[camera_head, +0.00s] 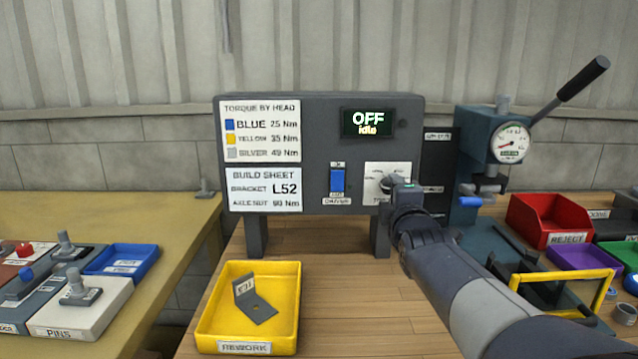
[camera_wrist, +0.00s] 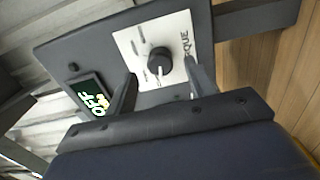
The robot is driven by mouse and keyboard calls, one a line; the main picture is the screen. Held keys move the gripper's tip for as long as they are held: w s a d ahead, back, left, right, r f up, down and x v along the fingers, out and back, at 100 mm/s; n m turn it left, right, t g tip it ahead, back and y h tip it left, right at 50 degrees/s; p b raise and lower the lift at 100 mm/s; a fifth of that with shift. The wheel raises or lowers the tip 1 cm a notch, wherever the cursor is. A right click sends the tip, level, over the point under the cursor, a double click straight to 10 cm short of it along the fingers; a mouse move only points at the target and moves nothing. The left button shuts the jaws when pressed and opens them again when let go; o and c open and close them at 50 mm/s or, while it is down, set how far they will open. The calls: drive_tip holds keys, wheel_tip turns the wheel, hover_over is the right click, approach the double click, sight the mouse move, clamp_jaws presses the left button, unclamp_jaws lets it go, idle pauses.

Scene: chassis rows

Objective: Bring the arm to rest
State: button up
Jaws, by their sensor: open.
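My arm (camera_head: 440,265) reaches up from the lower right of the head view to the grey control panel (camera_head: 318,112). My gripper (camera_head: 400,190) is in front of the white torque dial plate, which it partly hides. In the wrist view my gripper (camera_wrist: 160,92) is open, with one finger on each side of the black torque knob (camera_wrist: 160,61). The fingers look apart from the knob, and nothing is held. The panel's display (camera_head: 367,122) reads "OFF idle".
A blue switch (camera_head: 337,181) sits left of the dial. A yellow rework tray (camera_head: 204,325) holding a grey bracket (camera_head: 258,308) stands below the panel. A press with a lever (camera_head: 510,142), a red reject bin (camera_head: 548,222) and a yellow-framed fixture (camera_head: 565,282) crowd the right.

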drive_tip(key=w, duration=0.3)
drive_tip(key=shift+s, duration=0.1)
idle(0.3)
drive_tip(key=s, duration=1.1)
drive_tip(key=w+m+p, duration=0.3)
drive_tip(key=m+p, duration=0.2)
drive_tip(key=w+m+p, duration=0.4)
drive_tip(key=m+p, duration=0.1)
drive_tip(key=w+m+p, duration=0.4)
drive_tip(key=m+p, duration=0.1)
drive_tip(key=m, duration=0.1)
drive_tip(key=shift+a+r, duration=0.1)
drive_tip(key=shift+r, duration=0.05)
drive_tip(key=m+p, duration=0.3)
drive_tip(key=p, duration=0.1)
drive_tip(key=shift+f+m+p, duration=0.2)
drive_tip(key=shift+m+p, duration=0.2)
drive_tip(key=shift+p, duration=0.1)
